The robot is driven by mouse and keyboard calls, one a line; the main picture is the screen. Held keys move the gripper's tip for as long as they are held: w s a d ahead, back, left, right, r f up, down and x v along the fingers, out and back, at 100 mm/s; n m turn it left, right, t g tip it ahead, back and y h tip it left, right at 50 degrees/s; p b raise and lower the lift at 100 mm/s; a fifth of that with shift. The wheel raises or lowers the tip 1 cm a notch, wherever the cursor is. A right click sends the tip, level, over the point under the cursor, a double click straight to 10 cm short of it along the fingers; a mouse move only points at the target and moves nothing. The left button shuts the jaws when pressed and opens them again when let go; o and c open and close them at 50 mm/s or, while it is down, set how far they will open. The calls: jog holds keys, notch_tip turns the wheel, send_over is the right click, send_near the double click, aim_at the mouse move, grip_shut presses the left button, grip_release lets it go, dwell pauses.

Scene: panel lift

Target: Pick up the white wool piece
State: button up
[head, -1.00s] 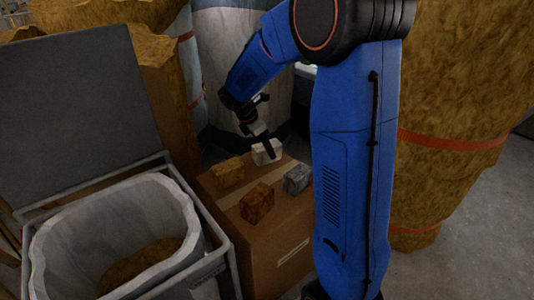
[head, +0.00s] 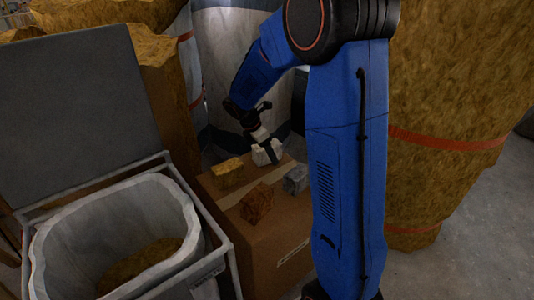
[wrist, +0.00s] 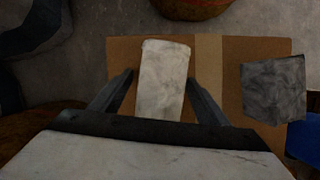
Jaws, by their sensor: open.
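The white wool piece (head: 268,153) is a pale block on top of a cardboard box (head: 262,232), near its far edge. In the wrist view the white piece (wrist: 163,80) lies between the two dark fingers of my gripper (wrist: 163,84), with a gap on both sides. My gripper (head: 264,146) is open and low around the piece. Its near end is hidden in the wrist view by the gripper body.
A yellow piece (head: 227,171), a brown piece (head: 257,202) and a grey piece (head: 296,179) also lie on the box. The grey piece (wrist: 274,88) is right of my gripper in the wrist view. A lined bin (head: 66,222) stands at left, and wool rolls (head: 440,110) at right.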

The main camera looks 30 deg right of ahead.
dwell(0.3)
jog(key=c, duration=1.1)
